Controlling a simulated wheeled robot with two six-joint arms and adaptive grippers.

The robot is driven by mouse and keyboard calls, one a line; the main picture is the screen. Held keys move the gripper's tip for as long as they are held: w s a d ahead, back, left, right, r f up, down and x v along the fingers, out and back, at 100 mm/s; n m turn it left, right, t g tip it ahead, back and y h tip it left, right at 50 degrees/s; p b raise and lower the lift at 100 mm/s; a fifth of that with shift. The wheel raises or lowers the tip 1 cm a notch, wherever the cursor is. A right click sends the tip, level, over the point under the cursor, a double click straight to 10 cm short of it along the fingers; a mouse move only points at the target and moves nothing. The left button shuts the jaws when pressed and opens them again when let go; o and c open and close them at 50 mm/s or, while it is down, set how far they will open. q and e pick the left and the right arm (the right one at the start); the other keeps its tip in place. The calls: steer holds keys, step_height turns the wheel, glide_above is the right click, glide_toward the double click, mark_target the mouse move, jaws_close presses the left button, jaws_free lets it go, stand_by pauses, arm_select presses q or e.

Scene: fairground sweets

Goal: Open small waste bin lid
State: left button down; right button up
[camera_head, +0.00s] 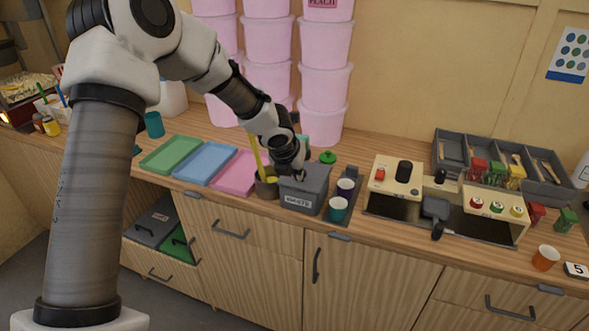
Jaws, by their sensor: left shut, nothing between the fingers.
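The small waste bin (303,192) is a grey box with a white label on its front, standing near the front edge of the counter. Its grey top slopes and looks closed, though my gripper partly covers its back left. My left gripper (294,171) is shut and empty, pointing down at the back left part of the bin's top. I cannot tell whether its fingertips touch the lid. My right gripper is not in view.
A brown pot (266,188) with yellow utensils stands close left of the bin. Purple and teal cups (338,210) stand on a dark strip close right. Coloured trays (205,161) lie further left, a cream dispenser (398,172) further right. Pink tubs (325,80) are stacked behind.

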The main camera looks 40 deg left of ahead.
mark_target(301, 185)
arm_select(q)
steer(key=x, duration=0.4)
steer(key=shift+a+f, duration=0.25)
steer(key=shift+a, duration=0.05)
steer(key=shift+w+d+f, duration=0.1)
